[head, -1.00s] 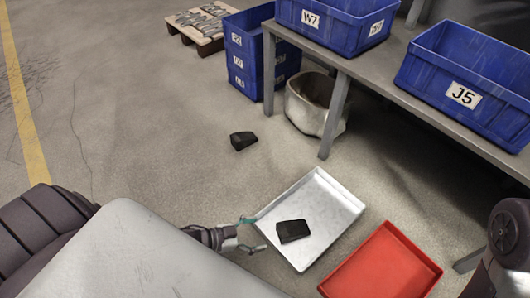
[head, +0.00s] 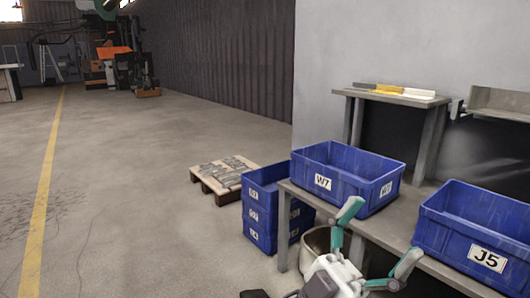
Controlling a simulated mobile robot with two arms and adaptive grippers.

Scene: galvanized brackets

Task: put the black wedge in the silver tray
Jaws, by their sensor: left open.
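A black wedge (head: 254,294) just shows at the bottom edge of the head view, on the floor; most of it is cut off. The silver tray is out of view now. My left gripper (head: 383,232) is raised at the bottom right of the view, in front of the table and the white bin. Its two teal fingers are spread wide with nothing between them. My right gripper is not in view.
Blue crates W7 (head: 324,182) and J5 (head: 487,259) stand on a grey table (head: 403,228). Stacked blue crates (head: 259,220) and a white bin (head: 315,246) stand on the floor. A pallet (head: 219,186) lies behind. The floor at left is clear.

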